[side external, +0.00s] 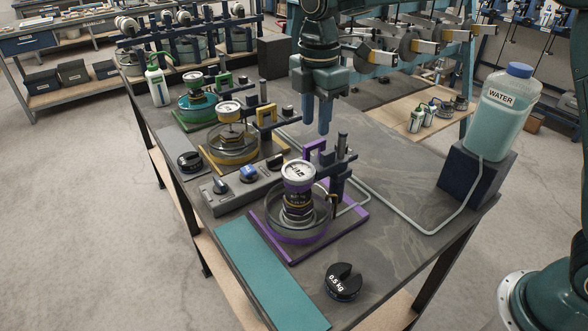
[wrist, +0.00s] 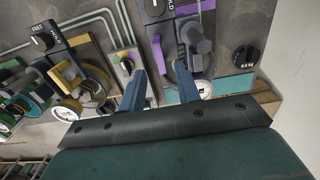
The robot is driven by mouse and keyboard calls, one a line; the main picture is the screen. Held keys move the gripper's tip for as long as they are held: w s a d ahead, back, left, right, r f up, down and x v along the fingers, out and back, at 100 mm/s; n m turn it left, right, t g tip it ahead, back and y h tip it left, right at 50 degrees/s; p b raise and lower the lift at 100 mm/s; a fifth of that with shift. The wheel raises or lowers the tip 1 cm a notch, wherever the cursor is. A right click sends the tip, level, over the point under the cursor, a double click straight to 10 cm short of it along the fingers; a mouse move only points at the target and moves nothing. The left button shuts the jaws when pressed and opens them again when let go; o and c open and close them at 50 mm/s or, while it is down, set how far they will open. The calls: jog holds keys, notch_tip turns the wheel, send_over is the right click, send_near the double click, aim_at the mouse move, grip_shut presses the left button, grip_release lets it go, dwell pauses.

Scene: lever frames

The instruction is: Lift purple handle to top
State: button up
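The purple lever frame has a purple base (side external: 356,218) near the table's right front. Its purple handle (side external: 315,147) is an upright bracket behind the round stack of weights (side external: 297,207). My gripper (side external: 316,131) points down just above the purple handle, seemingly apart from it. In the wrist view, my gripper (wrist: 170,88) has its two blue fingers spread with nothing between their tips. The purple handle (wrist: 181,46) shows beyond the fingers, nearer the right one. A HOLD knob (wrist: 155,8) sits beside the purple frame.
A yellow frame (side external: 232,157) and a green frame (side external: 184,117) stand to the left. A grey switch box (side external: 225,198), a 0.5 kg weight (side external: 343,282) and a teal mat (side external: 262,270) lie nearby. A water bottle (side external: 500,120) stands at right, with a pipe along the table.

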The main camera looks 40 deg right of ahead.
aim_at(315, 142)
jog(key=shift+f, duration=2)
jog(key=shift+c, duration=0.4)
grip_shut()
